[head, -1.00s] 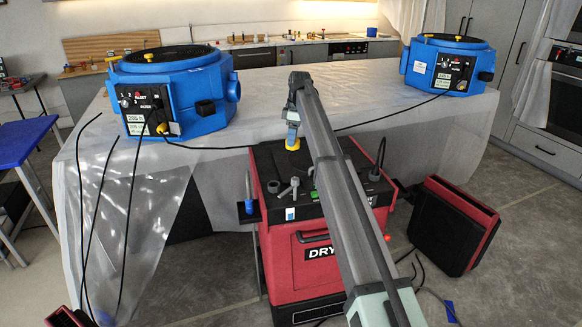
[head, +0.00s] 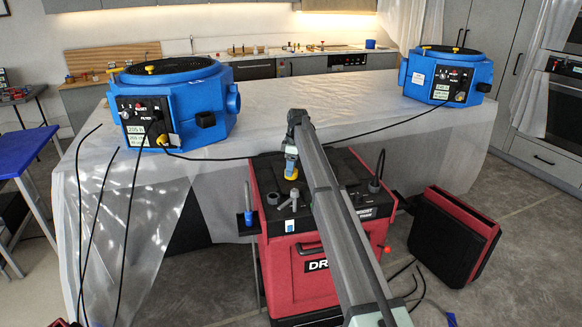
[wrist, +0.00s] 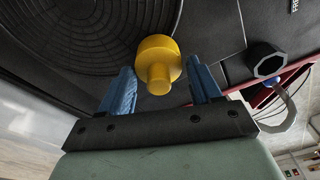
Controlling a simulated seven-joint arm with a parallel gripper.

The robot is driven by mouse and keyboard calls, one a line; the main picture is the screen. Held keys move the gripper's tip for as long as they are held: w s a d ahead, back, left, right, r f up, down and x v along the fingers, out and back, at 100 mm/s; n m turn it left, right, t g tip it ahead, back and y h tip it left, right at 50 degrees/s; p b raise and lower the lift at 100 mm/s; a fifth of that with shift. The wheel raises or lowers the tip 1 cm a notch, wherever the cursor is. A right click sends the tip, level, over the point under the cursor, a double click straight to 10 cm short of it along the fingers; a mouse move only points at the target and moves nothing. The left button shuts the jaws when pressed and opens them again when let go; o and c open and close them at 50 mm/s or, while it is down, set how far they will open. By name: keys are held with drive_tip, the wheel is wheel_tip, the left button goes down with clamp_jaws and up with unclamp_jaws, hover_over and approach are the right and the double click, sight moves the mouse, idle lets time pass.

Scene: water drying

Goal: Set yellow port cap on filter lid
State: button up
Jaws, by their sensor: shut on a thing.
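My gripper (wrist: 160,82) is shut on a yellow port cap (wrist: 159,62), a wide round disc with a narrower stem, between its two blue fingers. In the head view my gripper (head: 290,166) and the yellow cap (head: 290,173) are over the black top (head: 268,178) of the red dryer. The wrist view shows a black round ribbed grille (wrist: 85,40) to the left of the cap and a flat dark surface beyond. I cannot tell which surface is the filter lid, or whether the cap touches it. My arm hides part of the dryer top.
A grey fitting (head: 289,202) stands on the dryer top close to my gripper. Two blue machines, left (head: 185,105) and right (head: 445,75), stand on the plastic-covered table (head: 310,95). A black cable (head: 225,157) runs behind the dryer. A black-red box (head: 455,235) stands at right.

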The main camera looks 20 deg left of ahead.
sight(295, 170)
drive_tip(key=shift+f, duration=0.1)
drive_tip(key=o, duration=1)
drive_tip(key=r, duration=0.4)
drive_tip(key=d+r, duration=0.1)
drive_tip(key=r, duration=0.7)
drive_tip(key=shift+w+d, duration=0.2)
